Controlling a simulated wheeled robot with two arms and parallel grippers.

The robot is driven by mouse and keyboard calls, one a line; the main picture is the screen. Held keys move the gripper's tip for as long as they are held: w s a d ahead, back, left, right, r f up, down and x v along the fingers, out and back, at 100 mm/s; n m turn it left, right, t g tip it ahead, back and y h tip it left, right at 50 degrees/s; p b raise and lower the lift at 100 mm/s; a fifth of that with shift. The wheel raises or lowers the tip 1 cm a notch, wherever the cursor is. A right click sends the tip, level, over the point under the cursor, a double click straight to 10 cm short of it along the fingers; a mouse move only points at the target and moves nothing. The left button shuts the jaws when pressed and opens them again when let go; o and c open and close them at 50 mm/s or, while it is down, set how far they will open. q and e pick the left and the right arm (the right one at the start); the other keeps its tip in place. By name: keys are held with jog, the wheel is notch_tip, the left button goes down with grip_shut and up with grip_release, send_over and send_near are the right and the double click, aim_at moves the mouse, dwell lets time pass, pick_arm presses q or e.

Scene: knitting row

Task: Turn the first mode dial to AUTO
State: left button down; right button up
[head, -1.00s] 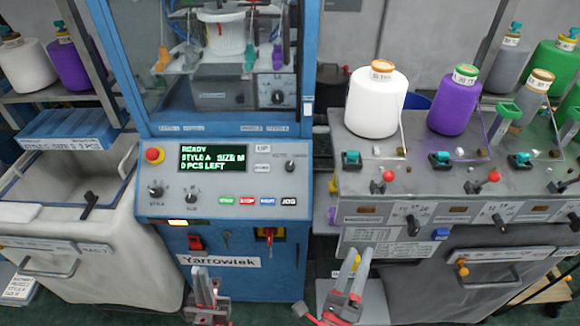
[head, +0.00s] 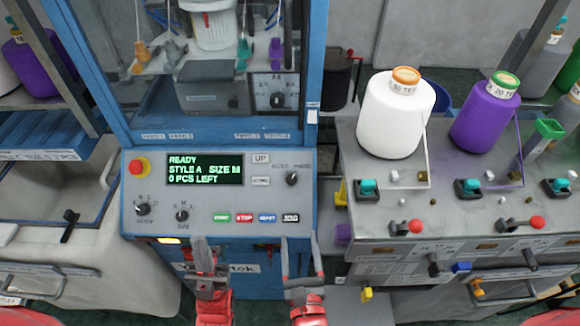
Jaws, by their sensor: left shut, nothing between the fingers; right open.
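A black mode dial (head: 292,178) sits at the upper right of the blue machine's sloped grey control panel (head: 140,222). Small lettering above it seems to read AUTO on the left and HAND on the right. Which way its pointer faces is too small to tell. My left gripper (head: 200,242) is shut and empty, below the panel's lower edge. My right gripper (head: 300,243) is open and empty, below the dial and apart from it.
The panel's screen (head: 205,170) reads READY, STYLE A, SIZE M, 0 PCS LEFT. A red stop button (head: 137,167), STYLE dial (head: 142,209), SIZE dial (head: 181,216) and a button row (head: 255,218) surround it. A yarn bench (head: 390,180) with white and purple cones stands right.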

jog(key=p, duration=0.5)
send_near(292, 180)
jog(key=w, duration=0.5)
jog(key=w+a, duration=0.1)
jog(key=w, duration=0.2)
jog(key=shift+r, duration=0.1)
jog(key=shift+w+d, duration=0.1)
jog(key=shift+w, duration=0.4)
grip_shut()
